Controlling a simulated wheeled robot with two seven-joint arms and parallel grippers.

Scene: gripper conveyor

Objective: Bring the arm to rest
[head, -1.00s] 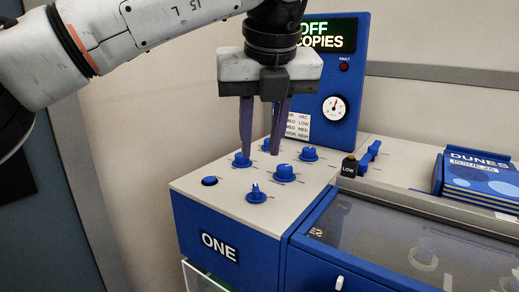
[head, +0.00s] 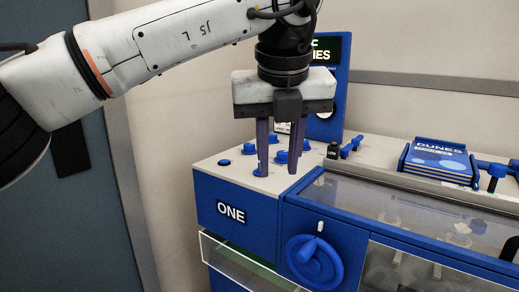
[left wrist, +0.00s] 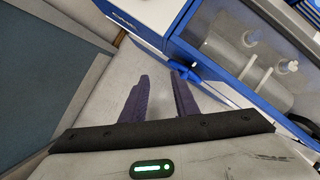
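My left gripper (head: 278,172) is in front of the blue machine (head: 237,222), and its fingers overlap the knob panel in the head view. Its two purple fingers are apart with nothing between them. The left wrist view shows the open fingers (left wrist: 160,95) pointing down, with pale floor beyond them and the machine's blue front at the top. A blue knob (head: 281,157) shows between the fingers in the head view. My left arm comes in from the left, bent at the elbow. My right gripper is in neither view.
The blue handwheel (head: 314,261) sticks out from the machine's front. A clear tray (head: 245,262) juts out below the ONE label (head: 231,212). A stack of DUNES booklets (head: 438,160) lies on top at the right. A blue lever (head: 351,147) stands mid-top. Free floor shows at the left.

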